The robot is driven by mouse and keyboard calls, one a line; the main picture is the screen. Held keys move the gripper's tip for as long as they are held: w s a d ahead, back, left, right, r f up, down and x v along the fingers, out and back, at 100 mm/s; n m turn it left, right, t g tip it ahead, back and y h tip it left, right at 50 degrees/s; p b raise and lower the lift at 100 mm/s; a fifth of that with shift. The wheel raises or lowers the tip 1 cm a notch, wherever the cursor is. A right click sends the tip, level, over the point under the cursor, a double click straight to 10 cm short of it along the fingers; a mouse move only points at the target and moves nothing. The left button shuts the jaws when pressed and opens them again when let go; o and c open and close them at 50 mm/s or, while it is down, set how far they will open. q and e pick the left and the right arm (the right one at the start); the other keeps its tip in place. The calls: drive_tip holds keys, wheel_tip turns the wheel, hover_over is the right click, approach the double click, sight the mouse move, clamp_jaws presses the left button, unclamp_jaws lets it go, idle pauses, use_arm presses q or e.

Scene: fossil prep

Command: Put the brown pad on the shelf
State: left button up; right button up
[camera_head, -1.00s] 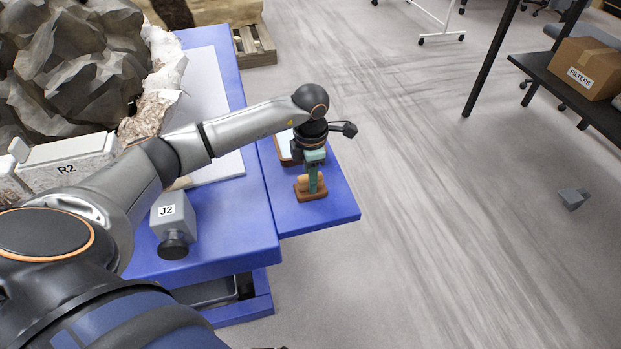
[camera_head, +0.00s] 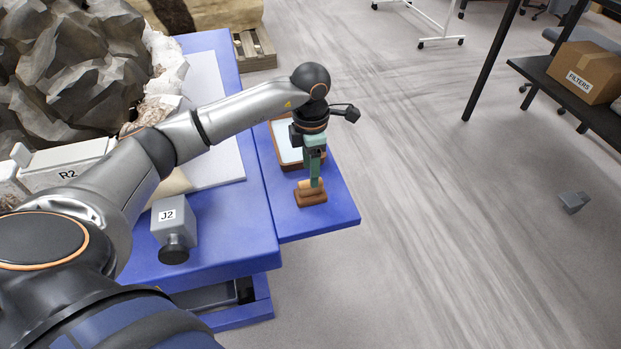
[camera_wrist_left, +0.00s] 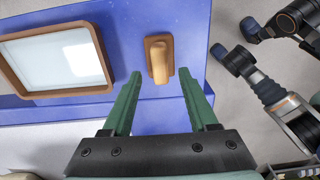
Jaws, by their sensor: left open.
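The brown pad (camera_head: 311,197), a brown base with a tan handle on top, sits on the blue side ledge (camera_head: 338,218) of the workbench. It also shows in the left wrist view (camera_wrist_left: 159,62), upright beyond the fingertips. My left gripper (camera_head: 315,183), with green fingers, points down just above the pad. In the left wrist view its fingers (camera_wrist_left: 160,76) are spread and empty, with the handle lined up between them. In the head view a finger partly hides the handle. A dark shelf (camera_head: 545,75) stands at the far right. My right gripper is not seen.
A brown-framed tray (camera_head: 285,150) with a pale surface lies behind the pad on the ledge. A grey J2 block (camera_head: 172,222) stands on the bench at left. A FILTERS box (camera_head: 583,72) occupies part of the dark shelf.

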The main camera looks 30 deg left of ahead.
use_arm(q)
wheel_tip(320, 180, up, 6)
drive_tip(key=s+d+f+h, duration=0.1)
drive_tip(key=s+d+h, duration=0.15)
drive_tip(key=d, duration=0.35)
drive_tip(key=s+d+f+g+h, duration=0.1)
drive_tip(key=d+f+h, duration=0.1)
drive_tip(key=d+h, duration=0.35)
drive_tip(key=s+d+f+h, duration=0.1)
drive_tip(key=s+d, duration=0.1)
drive_tip(key=d, duration=0.6)
drive_tip(key=d+r+n+t+h, duration=0.75)
drive_tip(key=d+n+h, duration=0.2)
drive_tip(key=n, duration=0.25)
drive_tip(key=a+f+n+t+y, duration=1)
drive_tip(key=f+n+y, duration=0.35)
drive_tip(key=n, duration=0.95)
drive_tip(key=s+a+f+n+g+y, duration=0.1)
drive_tip(key=s+a+f+n+g, duration=0.1)
drive_tip(key=s+f, duration=0.4)
drive_tip(key=s+a+f+n+g+y, duration=0.1)
drive_tip(key=s+a+f+n+g, duration=0.1)
drive_tip(key=s+f+n+g, duration=0.2)
wheel_tip(320, 180, down, 4)
drive_tip(key=s+g, duration=0.1)
drive_tip(key=s, duration=0.2)
drive_tip(key=shift+r+n, duration=0.25)
drive_tip(key=shift+n, duration=0.15)
